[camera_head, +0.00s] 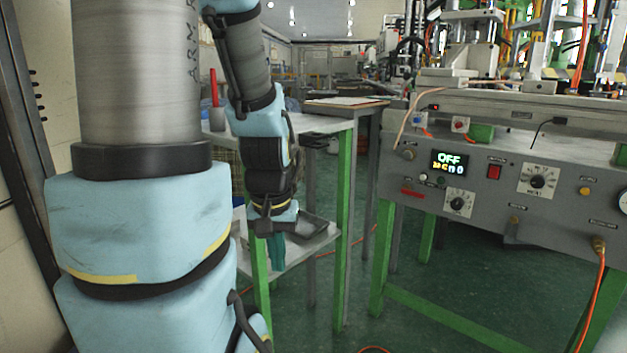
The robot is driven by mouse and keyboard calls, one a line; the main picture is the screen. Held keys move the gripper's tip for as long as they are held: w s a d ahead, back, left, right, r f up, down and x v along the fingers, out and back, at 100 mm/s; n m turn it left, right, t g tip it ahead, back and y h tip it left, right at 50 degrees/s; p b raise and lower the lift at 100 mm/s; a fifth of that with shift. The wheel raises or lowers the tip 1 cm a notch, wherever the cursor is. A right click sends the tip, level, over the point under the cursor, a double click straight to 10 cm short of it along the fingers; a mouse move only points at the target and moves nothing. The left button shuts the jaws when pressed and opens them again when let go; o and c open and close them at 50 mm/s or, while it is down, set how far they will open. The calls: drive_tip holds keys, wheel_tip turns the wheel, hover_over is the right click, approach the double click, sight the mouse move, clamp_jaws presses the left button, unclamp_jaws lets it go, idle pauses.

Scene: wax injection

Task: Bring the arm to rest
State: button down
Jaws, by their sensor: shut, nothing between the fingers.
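My arm comes down from the top left, with grey and light blue links filling the left of the view. My gripper (268,232) hangs at the arm's lower end, left of the picture's middle, pointing down. It is shut, with nothing seen held in it. It is in front of the green-legged table (338,126) and its lower shelf (306,246). Its fingertips are small and dark here, and part of the gripper is hard to make out.
A red-tipped object (214,88) stands on the table. Green floor (400,315) is open between table and machine. An orange cable (595,300) hangs at right.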

wheel_tip(320, 180, up, 22)
drive_tip(key=p, duration=1.9)
drive_tip(key=shift+r+p, duration=0.15)
drive_tip(key=shift+p, duration=0.2)
